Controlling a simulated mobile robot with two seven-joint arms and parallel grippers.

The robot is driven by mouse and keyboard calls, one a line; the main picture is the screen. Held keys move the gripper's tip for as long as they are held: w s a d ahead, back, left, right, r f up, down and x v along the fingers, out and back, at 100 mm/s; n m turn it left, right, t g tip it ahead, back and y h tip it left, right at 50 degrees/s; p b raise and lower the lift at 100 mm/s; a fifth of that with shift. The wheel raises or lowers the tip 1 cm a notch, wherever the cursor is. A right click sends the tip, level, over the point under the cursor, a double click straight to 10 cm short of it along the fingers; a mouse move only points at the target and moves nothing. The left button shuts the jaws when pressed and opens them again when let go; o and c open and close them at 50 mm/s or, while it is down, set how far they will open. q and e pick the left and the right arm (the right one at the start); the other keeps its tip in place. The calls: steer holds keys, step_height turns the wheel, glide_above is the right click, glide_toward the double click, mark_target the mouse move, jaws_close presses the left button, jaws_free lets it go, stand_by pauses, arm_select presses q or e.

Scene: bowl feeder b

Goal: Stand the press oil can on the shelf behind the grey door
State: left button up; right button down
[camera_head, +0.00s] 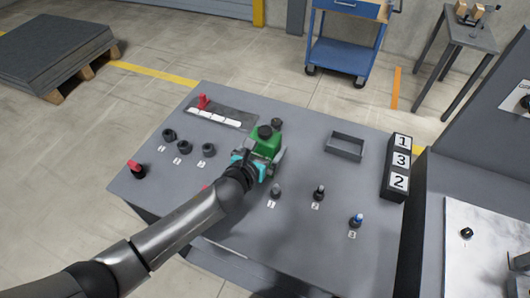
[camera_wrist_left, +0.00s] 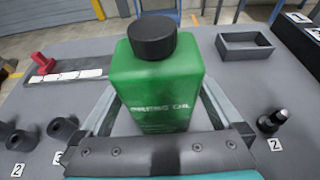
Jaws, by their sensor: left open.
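The press oil can (camera_head: 266,143) is a green bottle with a black cap, upright on the grey table near its middle. In the left wrist view the can (camera_wrist_left: 158,82) fills the centre, with its lettering facing my wrist. My left gripper (camera_head: 262,158) is at the can, its fingers open on either side of it; a narrow gap seems to show beside the can. The can's base is hidden behind the gripper. My right gripper is not in view. I cannot make out the grey door or its shelf for certain.
Black round pieces (camera_head: 184,146) stand left of the gripper, and numbered small parts (camera_head: 319,193) stand to the right. A shallow grey tray (camera_head: 345,147) and a black block labelled 1, 3, 2 (camera_head: 397,168) are further right. A blue cart (camera_head: 340,55) stands behind the table.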

arm_select(q)
steer(key=c, duration=1.5)
steer(key=shift+r, duration=0.1)
jaws_close()
steer(key=shift+r, duration=0.1)
